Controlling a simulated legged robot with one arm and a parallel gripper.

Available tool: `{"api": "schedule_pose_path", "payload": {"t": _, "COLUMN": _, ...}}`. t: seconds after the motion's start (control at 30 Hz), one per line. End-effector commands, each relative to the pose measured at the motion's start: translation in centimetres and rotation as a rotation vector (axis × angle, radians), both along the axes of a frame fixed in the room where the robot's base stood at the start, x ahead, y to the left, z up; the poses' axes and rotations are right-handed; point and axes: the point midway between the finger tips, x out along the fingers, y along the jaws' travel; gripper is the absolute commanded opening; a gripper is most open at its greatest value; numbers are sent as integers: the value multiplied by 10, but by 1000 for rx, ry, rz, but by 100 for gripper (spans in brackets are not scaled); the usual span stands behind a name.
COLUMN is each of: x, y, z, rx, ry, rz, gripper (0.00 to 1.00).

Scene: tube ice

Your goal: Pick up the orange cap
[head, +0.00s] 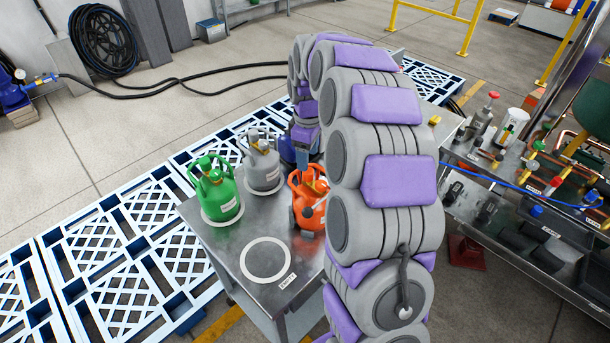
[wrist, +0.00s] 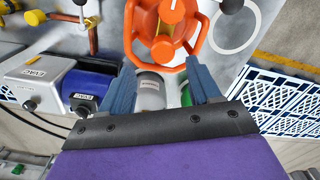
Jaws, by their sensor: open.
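An orange gas cylinder (head: 306,214) with an orange guard handle stands upright on the metal table, partly covered by my arm in the head view. In the wrist view its orange guard ring (wrist: 133,45) frames a round orange cap (wrist: 163,50), with another round orange part (wrist: 171,11) just above it. I cannot tell which of these is the named cap. My gripper (wrist: 161,66) is open and empty, its two blue fingers on either side of the lower guard ring. Touching cannot be told.
A green cylinder (head: 221,194) and a grey cylinder (head: 262,166) stand close to the left. A white ring (head: 242,262) marks a bare spot on the metal table (head: 288,318). A blue machine (wrist: 84,84) is left in the wrist view. A cluttered bench (head: 500,205) is at right.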

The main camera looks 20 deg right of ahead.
Motion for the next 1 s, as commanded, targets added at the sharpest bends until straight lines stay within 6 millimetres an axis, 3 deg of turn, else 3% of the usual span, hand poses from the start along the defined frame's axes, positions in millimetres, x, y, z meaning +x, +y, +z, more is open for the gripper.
{"api": "schedule_pose_path", "payload": {"t": 0.17, "x": 0, "y": 9, "z": -8, "rx": -7, "ry": -1, "rz": 0, "gripper": 62}}
{"api": "schedule_pose_path", "payload": {"t": 0.37, "x": -2, "y": 20, "z": -37, "rx": -14, "ry": 4, "rz": 0, "gripper": 62}}
{"api": "schedule_pose_path", "payload": {"t": 0.5, "x": -2, "y": 17, "z": -51, "rx": -12, "ry": 1, "rz": 0, "gripper": 62}}
{"api": "schedule_pose_path", "payload": {"t": 0.7, "x": -2, "y": 6, "z": -52, "rx": -4, "ry": -2, "rz": -1, "gripper": 62}}
{"api": "schedule_pose_path", "payload": {"t": 1.0, "x": -1, "y": 11, "z": -52, "rx": -8, "ry": -1, "rz": 0, "gripper": 36}}
